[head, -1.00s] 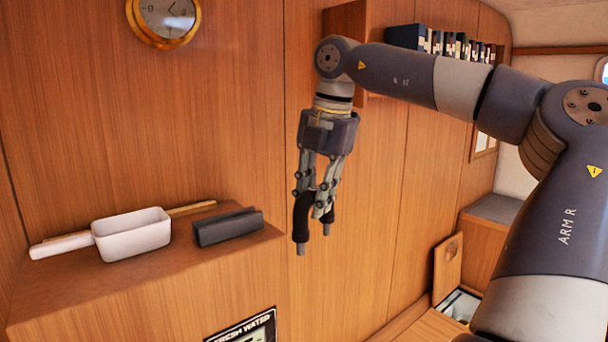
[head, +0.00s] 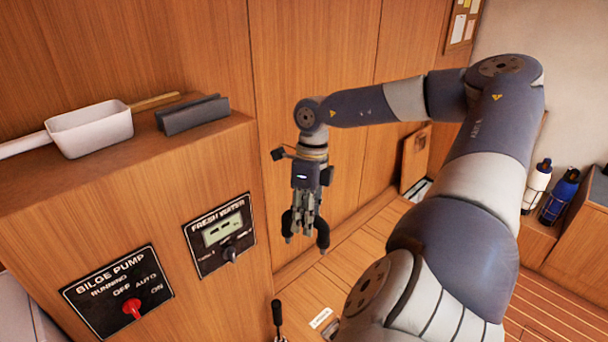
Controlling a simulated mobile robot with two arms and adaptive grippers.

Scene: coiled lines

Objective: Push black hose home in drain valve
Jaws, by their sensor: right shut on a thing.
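The black hose (head: 322,233) is a short bent piece with both ends pointing down. My right gripper (head: 305,224) is shut on it near its middle and holds it in the air in front of the wood panelling. The fingers hide the middle of the hose. A black-handled lever (head: 277,314) stands low at the bottom edge, partly cut off; I cannot tell whether it belongs to the drain valve. My left gripper is not in view.
A wooden cabinet on the left carries a BILGE PUMP panel (head: 118,292) and a FRESH WATER panel (head: 220,234). A white scoop (head: 90,128) and a dark grey block (head: 193,114) lie on its top.

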